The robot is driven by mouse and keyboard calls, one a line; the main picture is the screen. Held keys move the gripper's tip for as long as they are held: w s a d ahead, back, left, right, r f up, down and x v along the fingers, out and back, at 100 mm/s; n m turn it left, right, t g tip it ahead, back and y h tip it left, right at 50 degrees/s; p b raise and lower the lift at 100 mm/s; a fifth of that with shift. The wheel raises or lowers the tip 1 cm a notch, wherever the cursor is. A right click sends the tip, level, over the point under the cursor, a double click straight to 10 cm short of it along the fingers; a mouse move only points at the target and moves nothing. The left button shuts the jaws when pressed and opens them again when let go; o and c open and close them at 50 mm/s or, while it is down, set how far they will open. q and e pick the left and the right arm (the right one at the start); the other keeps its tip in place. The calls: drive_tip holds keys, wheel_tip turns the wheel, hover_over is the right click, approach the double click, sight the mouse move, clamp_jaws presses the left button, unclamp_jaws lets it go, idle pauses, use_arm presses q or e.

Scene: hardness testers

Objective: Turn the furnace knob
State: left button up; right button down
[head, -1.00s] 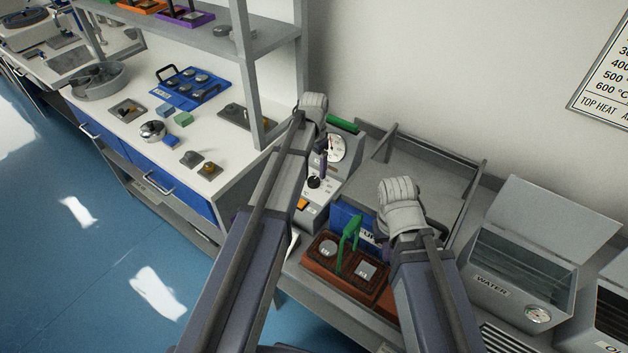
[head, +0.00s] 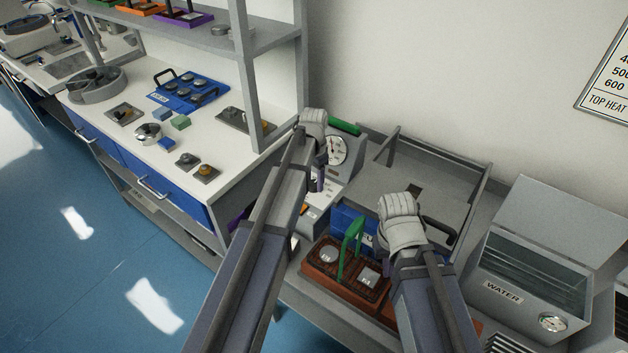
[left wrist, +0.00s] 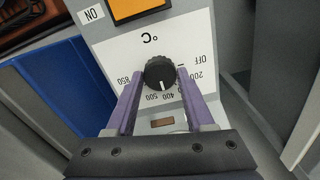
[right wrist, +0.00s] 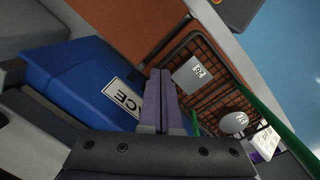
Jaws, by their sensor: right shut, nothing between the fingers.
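The furnace knob (left wrist: 160,73) is black and round, on a white panel (left wrist: 110,58) marked °C, OFF and temperatures up to 850. It appears upside down in the left wrist view, with its white mark pointing between 400 and 500. My left gripper (left wrist: 160,78) has its purple fingers apart, one on each side of the knob; I cannot tell whether they touch it. In the head view my left gripper (head: 319,180) hides the knob. My right gripper (right wrist: 165,85) is shut and empty, above the brown rack (right wrist: 150,25) and beside the blue box labelled "...ACE" (right wrist: 75,75).
An orange switch (left wrist: 140,8) marked ON sits beside the knob panel. A round gauge (head: 335,150) is behind my left gripper. A green handle (head: 350,245) rises from the brown rack between my arms. The open water tank (head: 535,260) stands at the right.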

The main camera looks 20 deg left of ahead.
use_arm(q)
clamp_jaws()
drive_tip(key=shift+n, duration=0.4)
drive_tip(key=n, duration=1.3)
drive_tip(key=shift+n, duration=2.2)
